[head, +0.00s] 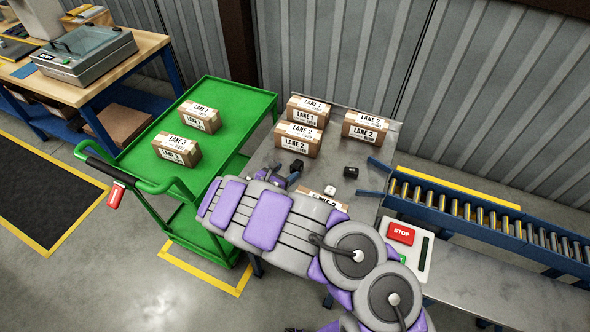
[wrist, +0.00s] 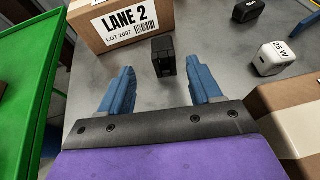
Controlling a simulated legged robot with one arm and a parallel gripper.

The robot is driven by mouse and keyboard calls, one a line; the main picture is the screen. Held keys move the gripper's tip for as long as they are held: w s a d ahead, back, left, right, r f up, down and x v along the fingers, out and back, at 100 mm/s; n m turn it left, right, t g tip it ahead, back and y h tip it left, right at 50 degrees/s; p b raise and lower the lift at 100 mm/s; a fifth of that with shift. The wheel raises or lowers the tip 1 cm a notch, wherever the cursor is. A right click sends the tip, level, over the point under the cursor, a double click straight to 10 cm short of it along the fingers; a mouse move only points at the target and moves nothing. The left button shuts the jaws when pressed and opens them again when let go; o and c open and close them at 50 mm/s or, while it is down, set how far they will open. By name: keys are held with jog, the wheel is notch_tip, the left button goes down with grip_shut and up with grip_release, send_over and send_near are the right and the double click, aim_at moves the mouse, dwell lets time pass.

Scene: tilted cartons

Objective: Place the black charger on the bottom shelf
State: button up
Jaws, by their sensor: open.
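A small black block (wrist: 163,56), which looks like a black charger, stands on the grey metal table just ahead of my gripper (wrist: 160,72). My gripper is open, its blue fingers spread to either side of the block's near end; contact cannot be told. In the head view the block (head: 297,165) is beside the fingertips (head: 283,175). A second black block (wrist: 248,10) with pale marks lies farther right, also in the head view (head: 350,141). The green cart (head: 228,103) stands left of the table; its bottom shelf (head: 208,238) is partly hidden by the upper tray.
A white 25 W charger (wrist: 276,57) sits right of the fingers. A Lane 2 carton (wrist: 112,22) is close behind the near black block; another carton (wrist: 290,120) is close at right. Two cartons stand on the cart's top. A roller conveyor (head: 480,215) is at right.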

aim_at(298, 165)
jog(key=shift+w+f, duration=0.25)
jog(key=shift+w, duration=0.2)
jog(key=w+d, duration=0.2)
jog(key=w+d+f+b, duration=0.1)
jog(key=d, duration=0.1)
jog(key=shift+w+f+b, duration=0.15)
jog(key=shift+w+b, duration=0.15)
jog(key=shift+w, duration=0.05)
jog(key=shift+w+d+f, duration=0.15)
jog(key=shift+w+f, duration=0.05)
jog(key=shift+w, duration=0.15)
jog(key=shift+w+a+f, duration=0.1)
jog(key=shift+w+a, duration=0.05)
jog(key=shift+a, duration=0.7)
jog(key=shift+d, duration=0.9)
jog(key=c, duration=0.6)
jog(key=shift+a, duration=0.2)
jog(key=c, duration=0.3)
jog(key=shift+a, duration=0.45)
jog(key=shift+c, duration=1.3)
